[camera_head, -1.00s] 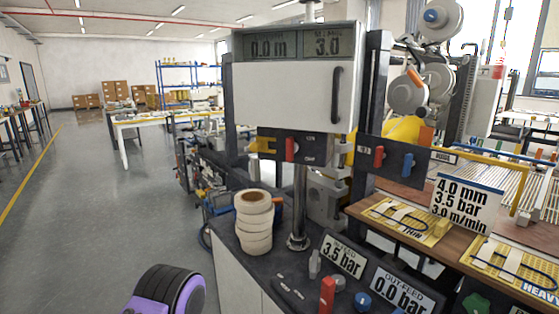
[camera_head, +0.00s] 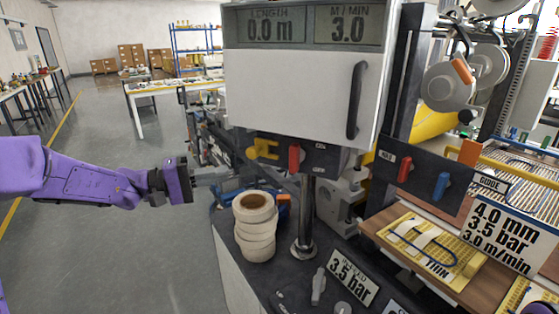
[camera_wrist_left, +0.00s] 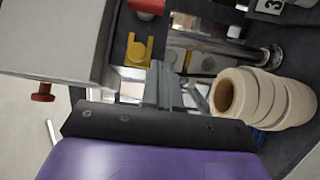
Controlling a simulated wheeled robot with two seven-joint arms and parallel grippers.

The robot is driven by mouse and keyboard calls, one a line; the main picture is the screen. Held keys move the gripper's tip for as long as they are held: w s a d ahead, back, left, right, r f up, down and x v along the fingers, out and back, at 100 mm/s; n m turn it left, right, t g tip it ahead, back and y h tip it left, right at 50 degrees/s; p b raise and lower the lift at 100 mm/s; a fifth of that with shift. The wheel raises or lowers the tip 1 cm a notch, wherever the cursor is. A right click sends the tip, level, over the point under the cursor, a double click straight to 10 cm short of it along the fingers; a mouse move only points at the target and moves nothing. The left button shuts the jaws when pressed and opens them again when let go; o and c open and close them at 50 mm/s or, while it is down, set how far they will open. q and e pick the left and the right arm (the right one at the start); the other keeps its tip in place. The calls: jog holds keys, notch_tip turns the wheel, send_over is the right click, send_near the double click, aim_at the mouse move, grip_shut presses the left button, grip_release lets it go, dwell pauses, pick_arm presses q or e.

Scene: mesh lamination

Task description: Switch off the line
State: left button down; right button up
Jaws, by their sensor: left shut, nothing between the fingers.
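The line's machine has a white cabinet (camera_head: 290,90) with a display (camera_head: 300,25) reading 0.0 m and 3.0 m/min. Below it sit a yellow handle (camera_head: 263,149) and a red handle (camera_head: 295,157). My left gripper (camera_head: 222,178) is shut and empty, left of these handles and above the floor side of the bench. In the left wrist view, its fingers (camera_wrist_left: 160,85) point toward the yellow handle (camera_wrist_left: 137,50), apart from it as far as I can tell.
A stack of tape rolls (camera_head: 256,228) stands on the dark bench beside a metal post (camera_head: 304,220). A black panel (camera_head: 420,172) with red and blue handles is at right. A pressure sign (camera_head: 350,278) reads 3.5 bar. Open floor lies left.

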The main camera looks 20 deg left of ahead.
aim_at(295, 159)
pick_arm(q)
jog(key=w+d+p, duration=0.4)
jog(key=d, duration=0.8)
jog(key=shift+w+r, duration=0.15)
jog(key=shift+w, duration=0.25)
jog(key=shift+d, duration=0.1)
